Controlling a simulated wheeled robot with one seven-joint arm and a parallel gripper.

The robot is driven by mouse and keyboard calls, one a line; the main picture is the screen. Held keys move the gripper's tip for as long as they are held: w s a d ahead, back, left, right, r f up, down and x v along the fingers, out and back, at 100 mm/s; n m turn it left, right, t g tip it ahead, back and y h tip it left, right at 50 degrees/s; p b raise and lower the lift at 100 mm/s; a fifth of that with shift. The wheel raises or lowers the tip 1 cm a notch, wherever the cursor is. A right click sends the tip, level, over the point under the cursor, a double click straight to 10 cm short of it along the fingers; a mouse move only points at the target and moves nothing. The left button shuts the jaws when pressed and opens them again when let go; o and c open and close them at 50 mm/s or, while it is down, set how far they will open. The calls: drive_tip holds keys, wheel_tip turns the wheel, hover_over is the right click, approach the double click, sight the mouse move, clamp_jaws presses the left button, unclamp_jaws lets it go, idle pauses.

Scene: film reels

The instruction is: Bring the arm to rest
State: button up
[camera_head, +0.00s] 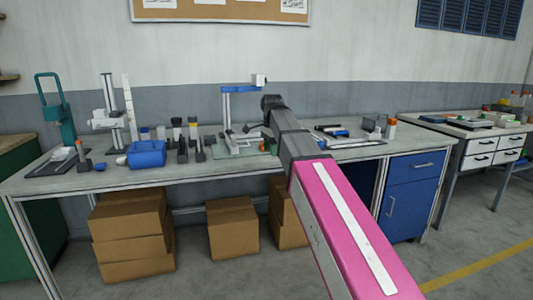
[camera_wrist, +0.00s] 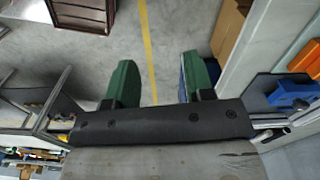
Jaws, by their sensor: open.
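My arm (camera_head: 345,235) reaches from the lower right of the head view up over the workbench (camera_head: 250,168). Its pink link leads to a grey section and a dark joint above the bench. My gripper's fingers cannot be made out clearly in the head view. In the wrist view my gripper (camera_wrist: 160,82) shows two green fingers spread wide apart. Nothing is between them, only the grey floor with a yellow line beyond.
The bench holds a blue bag-like object (camera_head: 146,154), a teal press (camera_head: 57,110), a blue-topped stand (camera_head: 238,90) and several small bottles. Cardboard boxes (camera_head: 232,228) stand below, beside a blue cabinet (camera_head: 411,195). A white-drawered table (camera_head: 484,157) stands right. Floor in front is clear.

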drive_tip(key=s+d+f+n, duration=0.3)
drive_tip(key=d+f, duration=0.1)
drive_tip(key=f, duration=0.7)
drive_tip(key=s+d+f+n, duration=0.3)
drive_tip(key=d+f, duration=0.2)
drive_tip(key=f, duration=0.6)
drive_tip(key=s+d+f+n, duration=0.3)
drive_tip(key=s+f, duration=0.3)
drive_tip(key=f, duration=0.2)
drive_tip(key=s+d+f+n, duration=0.4)
drive_tip(key=s+f, duration=0.2)
drive_tip(key=f, duration=0.3)
drive_tip(key=shift+s+d+f, duration=0.15)
drive_tip(key=shift+d+f, duration=0.05)
drive_tip(key=shift+d, duration=0.2)
